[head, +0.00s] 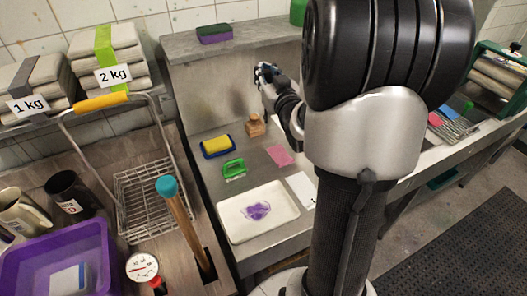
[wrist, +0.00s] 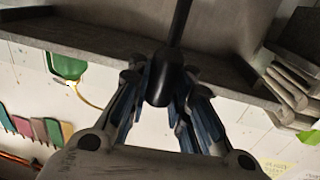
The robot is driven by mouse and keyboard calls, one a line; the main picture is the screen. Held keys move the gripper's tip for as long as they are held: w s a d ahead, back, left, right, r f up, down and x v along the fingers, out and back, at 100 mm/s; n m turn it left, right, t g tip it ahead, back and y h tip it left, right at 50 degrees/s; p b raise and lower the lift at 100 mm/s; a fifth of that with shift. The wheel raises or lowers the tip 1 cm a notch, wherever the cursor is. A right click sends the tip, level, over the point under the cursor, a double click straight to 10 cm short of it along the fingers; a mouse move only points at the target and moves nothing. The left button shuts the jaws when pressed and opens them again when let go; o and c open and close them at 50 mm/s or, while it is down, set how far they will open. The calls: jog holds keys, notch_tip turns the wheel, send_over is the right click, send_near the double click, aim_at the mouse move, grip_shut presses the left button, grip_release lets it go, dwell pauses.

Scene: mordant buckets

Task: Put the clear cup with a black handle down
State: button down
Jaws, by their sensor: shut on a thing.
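My gripper (wrist: 160,82) is shut on a black handle (wrist: 161,90) in the wrist view. The handle sits between the two fingers, and a thin dark shaft runs from it to the top edge of the picture. No clear cup body can be made out in either view. In the head view my gripper (head: 266,76) is small and far off, in front of the grey back panel of the counter. What it holds cannot be told apart there.
On the counter are a white tray (head: 225,230) with a purple patch, a yellow-blue sponge (head: 217,147), a green brush (head: 234,169), a wooden block (head: 256,125) and a pink cloth (head: 280,155). A wire basket (head: 140,225) and purple tub (head: 25,258) stand left.

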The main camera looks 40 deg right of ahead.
aim_at(266, 122)
jog(key=f+b, duration=0.1)
jog(key=f, duration=0.3)
jog(key=f+b, duration=0.1)
jog(key=f, duration=0.4)
jog(key=f+b, duration=0.2)
jog(key=f, duration=0.3)
jog(key=shift+s+f, duration=0.25)
jog(key=shift+f+b, duration=0.7)
jog(key=shift+f, duration=1.9)
jog(key=shift+f+b, duration=0.15)
jog(key=shift+b, duration=0.15)
jog(key=c, duration=1.5)
grip_release()
jog(key=shift+o, duration=0.2)
jog(key=shift+r, duration=0.2)
